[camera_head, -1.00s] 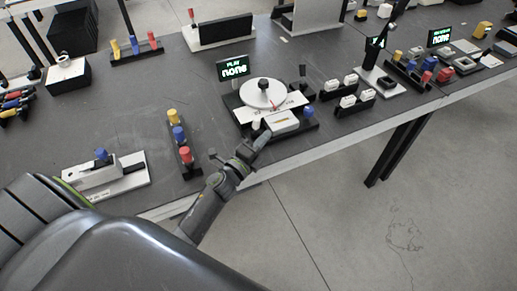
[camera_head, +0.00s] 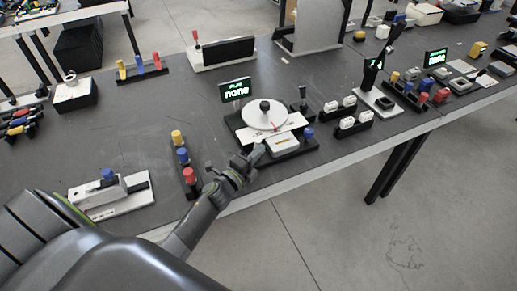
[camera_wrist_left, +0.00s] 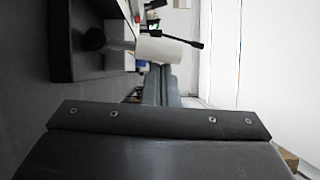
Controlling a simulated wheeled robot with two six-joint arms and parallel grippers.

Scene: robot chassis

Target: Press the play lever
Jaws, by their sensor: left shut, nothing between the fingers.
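The play station has a dark base with a white dial (camera_head: 265,116) topped by a black knob, and a lit sign reading "PLAY none" (camera_head: 236,89). A white block (camera_head: 283,143) with an orange mark sits at its front, and a blue knob (camera_head: 309,132) is at its right. A short black upright stick (camera_head: 303,93) stands behind right; I cannot tell which part is the play lever. My left gripper (camera_head: 260,153) is shut and empty at the station's front left corner; contact is unclear. In the left wrist view, a white cylinder (camera_wrist_left: 160,50) and black rod (camera_wrist_left: 186,41) lie ahead.
A stand with yellow, blue and red knobs (camera_head: 183,160) is left of my gripper. A white slider box (camera_head: 99,192) is farther left. White-topped switches (camera_head: 347,112) and a tall black lever (camera_head: 388,55) are at right. The table's front edge runs beneath my arm.

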